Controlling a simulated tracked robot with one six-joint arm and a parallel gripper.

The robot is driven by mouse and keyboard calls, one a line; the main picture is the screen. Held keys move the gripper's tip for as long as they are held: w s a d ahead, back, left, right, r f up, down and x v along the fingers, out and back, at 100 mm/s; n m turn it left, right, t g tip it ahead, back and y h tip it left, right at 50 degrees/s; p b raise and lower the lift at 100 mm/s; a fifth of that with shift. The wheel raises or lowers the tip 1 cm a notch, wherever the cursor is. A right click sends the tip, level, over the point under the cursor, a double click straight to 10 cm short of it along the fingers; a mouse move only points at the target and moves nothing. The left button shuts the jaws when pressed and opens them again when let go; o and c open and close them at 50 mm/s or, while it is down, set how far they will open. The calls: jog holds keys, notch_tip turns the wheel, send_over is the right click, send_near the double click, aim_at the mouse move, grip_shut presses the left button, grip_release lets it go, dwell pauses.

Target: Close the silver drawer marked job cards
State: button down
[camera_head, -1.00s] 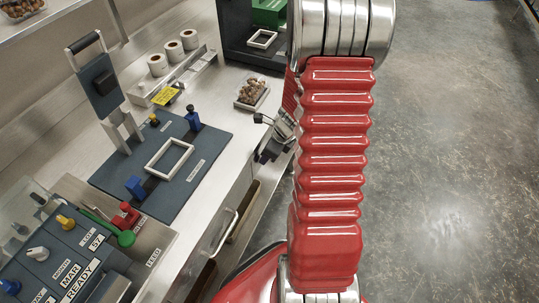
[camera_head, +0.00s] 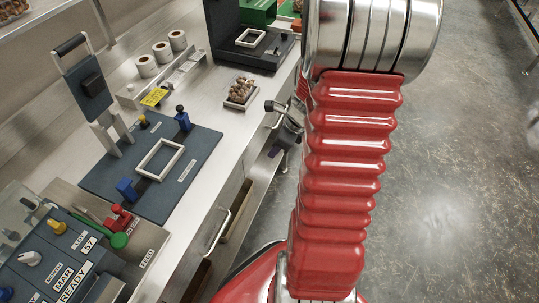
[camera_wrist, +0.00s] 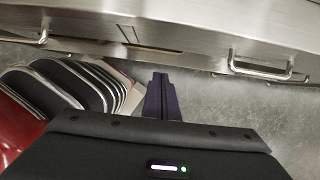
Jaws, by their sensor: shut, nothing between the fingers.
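My gripper (camera_wrist: 160,78) is shut and empty in the wrist view, its dark fingers pointing at the counter front. In the head view my gripper (camera_head: 277,148) hangs just off the counter's front edge, partly behind my red arm. Below the counter, a silver bar handle (camera_head: 216,232) shows in the head view, with a brownish opening beside it. In the wrist view, one bar handle (camera_wrist: 260,70) is to the right of the fingers and another (camera_wrist: 28,39) is at the far left. No job cards label is readable, so I cannot tell which drawer is the silver one.
The steel counter (camera_head: 212,110) holds a dark sealing press (camera_head: 190,180) with a white frame, a tray of brown food (camera_head: 240,92), label rolls (camera_head: 162,52) and a control panel (camera_head: 50,245). The grey floor (camera_head: 450,180) to the right is clear.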

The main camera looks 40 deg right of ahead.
jog(key=v, duration=0.3)
jog(key=shift+d+r, duration=0.1)
jog(key=shift+r, duration=0.1)
dwell(0.6)
jog(key=s+a+r+n+t+h, duration=0.1)
jog(key=s+a+r+n, duration=0.3)
jog(key=a+r+n, duration=0.6)
jog(key=s+a+r+n+h, duration=0.1)
jog(key=s+a+r+n, duration=0.3)
jog(key=a+r+n, duration=0.6)
jog(key=a+n, duration=0.4)
jog(key=n, duration=0.6)
jog(key=shift+s+a+r+t, duration=0.15)
jog(key=shift+s+r+t, duration=0.1)
jog(key=shift+t, duration=0.15)
